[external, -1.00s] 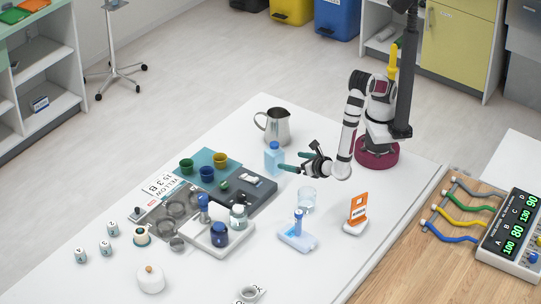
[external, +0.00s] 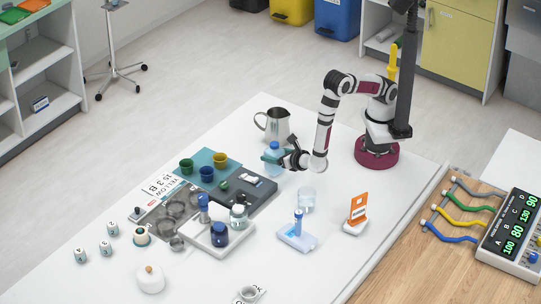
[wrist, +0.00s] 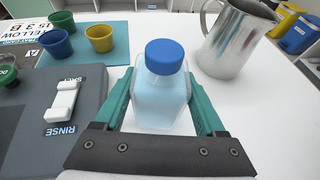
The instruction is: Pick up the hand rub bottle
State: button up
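The hand rub bottle (external: 272,157) is a small light-blue clear bottle with a blue cap. It stands upright on the white table near the metal jug. My gripper (external: 275,160) is low at the bottle, with its green fingers on either side of it. In the wrist view the bottle (wrist: 160,92) sits between the two fingers of my gripper (wrist: 161,88). Hardly any gap shows at the fingertips, but I cannot tell whether they press on it. The bottle does not look lifted.
The metal jug (external: 276,125) stands close behind the bottle. A grey tray (external: 262,192) and a teal mat with several small cups, including a yellow cup (external: 221,160), lie to the left. A clear beaker (external: 307,199) stands in front.

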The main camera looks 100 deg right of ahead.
grip_shut()
jog(key=shift+r, duration=0.1)
